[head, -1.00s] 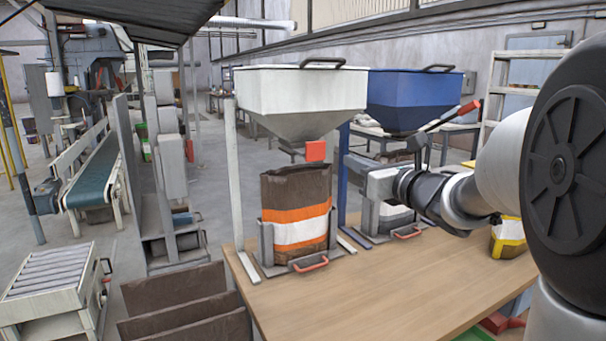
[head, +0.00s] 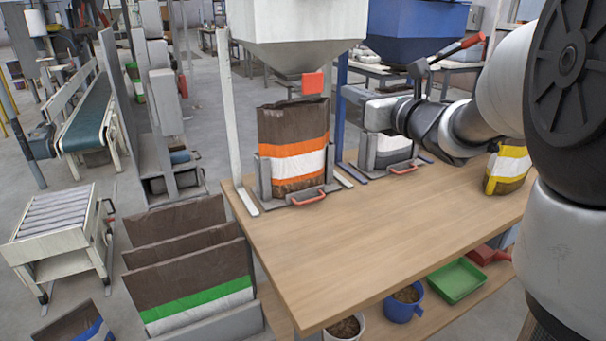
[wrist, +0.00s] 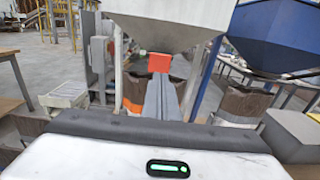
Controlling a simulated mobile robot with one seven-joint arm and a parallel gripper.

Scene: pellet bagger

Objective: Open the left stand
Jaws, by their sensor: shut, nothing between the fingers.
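The left stand (head: 264,178) is a grey holder under the white hopper (head: 295,25), with a red handle (head: 308,197) at its front. A brown bag with orange and white bands (head: 294,148) stands upright in it. A red tab (head: 312,84) hangs under the white hopper's outlet. My gripper (wrist: 165,88) is shut and empty in the wrist view, its fingers in line with the bag and just below the red tab (wrist: 159,62). In the head view my gripper is right of the bag, in front of the blue hopper's stand, apart from the left stand's handle.
The right stand (head: 402,168), with its own red handle, is under the blue hopper (head: 416,30). A yellow-banded bag (head: 508,168) stands at the table's right. The table's front (head: 370,250) is clear. Brown bags (head: 190,275) stand on the floor at left.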

